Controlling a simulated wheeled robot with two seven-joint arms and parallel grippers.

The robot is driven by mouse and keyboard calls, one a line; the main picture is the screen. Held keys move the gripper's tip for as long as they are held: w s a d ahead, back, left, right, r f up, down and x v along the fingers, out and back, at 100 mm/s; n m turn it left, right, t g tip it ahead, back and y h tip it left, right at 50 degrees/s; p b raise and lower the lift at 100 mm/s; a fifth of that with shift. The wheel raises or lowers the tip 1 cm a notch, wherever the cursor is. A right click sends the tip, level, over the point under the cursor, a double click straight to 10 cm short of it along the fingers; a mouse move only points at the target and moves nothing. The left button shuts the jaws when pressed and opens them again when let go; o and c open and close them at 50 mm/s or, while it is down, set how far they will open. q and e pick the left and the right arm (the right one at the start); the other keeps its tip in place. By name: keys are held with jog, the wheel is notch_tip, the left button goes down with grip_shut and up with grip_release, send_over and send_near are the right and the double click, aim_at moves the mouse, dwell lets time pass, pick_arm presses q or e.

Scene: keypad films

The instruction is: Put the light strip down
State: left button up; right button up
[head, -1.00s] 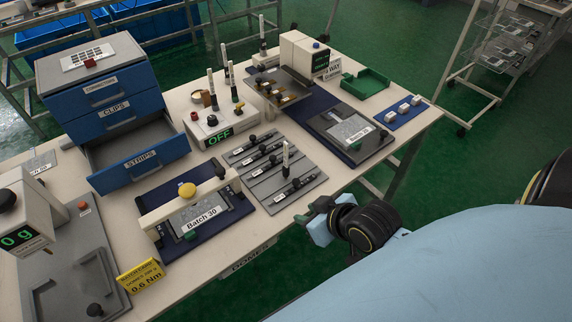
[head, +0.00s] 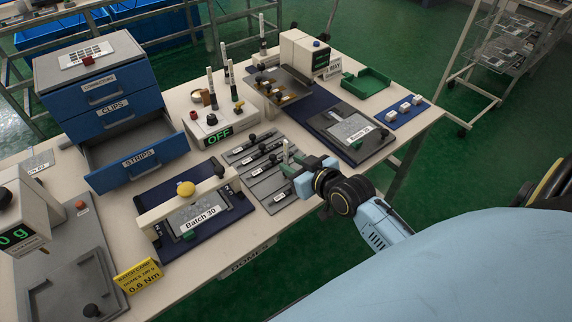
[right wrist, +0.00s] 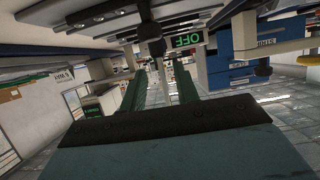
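Several thin dark light strips with black knobs lie in slots of a grey plate (head: 262,192) at the middle of the table. The frontmost light strip (head: 279,197) is partly hidden behind my right gripper (head: 292,176), which is at the plate's front right edge. My left gripper is out of view.
The Batch 30 fixture (head: 166,244) stands left of the plate. A control box (head: 196,133) reading OFF is behind it, beside an open blue STRIPS drawer (head: 138,163). The Batch 20 fixture (head: 374,152) lies to the right. Bare table (head: 245,238) is in front.

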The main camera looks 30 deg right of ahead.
jog(key=x, duration=0.2)
jog(key=b+x, duration=0.1)
jog(key=x, duration=0.2)
jog(key=shift+w+a+f, duration=0.1)
jog(key=shift+f, duration=0.2)
grip_shut()
